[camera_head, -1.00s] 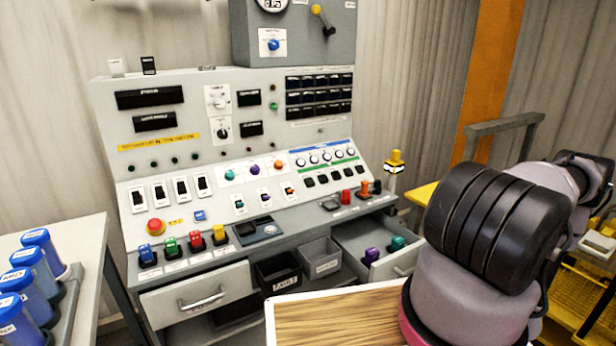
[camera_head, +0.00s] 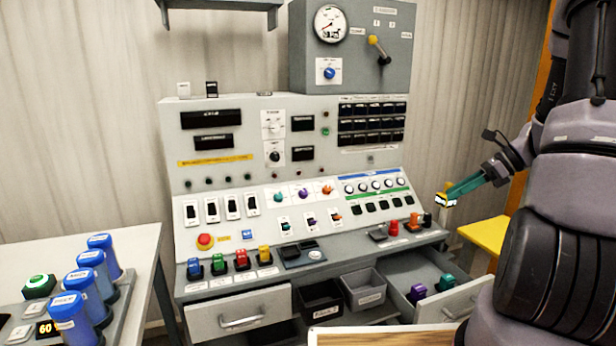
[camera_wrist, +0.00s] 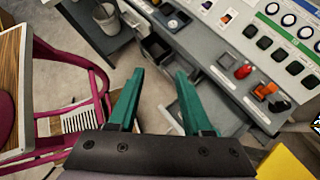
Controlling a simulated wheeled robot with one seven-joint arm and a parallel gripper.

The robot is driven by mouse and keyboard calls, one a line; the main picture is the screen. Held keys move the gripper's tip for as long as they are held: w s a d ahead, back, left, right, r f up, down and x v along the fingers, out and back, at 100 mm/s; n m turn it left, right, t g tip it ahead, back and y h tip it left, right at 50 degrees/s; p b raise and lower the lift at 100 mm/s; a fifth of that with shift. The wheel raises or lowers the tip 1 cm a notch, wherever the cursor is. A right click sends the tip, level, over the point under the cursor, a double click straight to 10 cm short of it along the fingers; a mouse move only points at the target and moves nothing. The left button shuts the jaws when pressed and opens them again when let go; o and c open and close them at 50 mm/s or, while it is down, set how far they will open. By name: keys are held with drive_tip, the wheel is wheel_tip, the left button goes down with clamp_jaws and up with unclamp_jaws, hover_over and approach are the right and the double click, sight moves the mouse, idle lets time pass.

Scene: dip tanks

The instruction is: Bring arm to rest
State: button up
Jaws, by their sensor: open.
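My gripper (camera_head: 452,193) is at the right in the head view, on my raised arm, by the right end of the control console (camera_head: 250,287). In the wrist view my gripper (camera_wrist: 158,112) shows two green fingers spread apart with nothing between them. It points down over the floor and the console's lower front. My arm fills the right side of the head view and hides what is behind it.
An open drawer (camera_head: 470,300) holds a purple and a teal piece. Grey bins (camera_head: 364,290) sit left of it. A side table (camera_head: 130,240) with blue cylinders (camera_head: 75,318) stands at left. A pink-framed chair (camera_wrist: 70,70) shows in the wrist view.

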drive_tip(key=s+a+r+n+t+h, duration=0.2)
drive_tip(key=s+a+r+n, duration=0.4)
drive_tip(key=r, duration=0.5)
drive_tip(key=s+a+r+n+t+h, duration=0.2)
drive_tip(key=s+a+r+n+h, duration=0.3)
drive_tip(key=s+r+n, duration=0.5)
drive_tip(key=a+n, duration=0.2)
drive_tip(key=n, duration=0.1)
drive_tip(key=shift+s+a+r+h, duration=0.15)
drive_tip(key=shift+s+r+h, duration=0.15)
drive_tip(key=shift+s+r, duration=0.05)
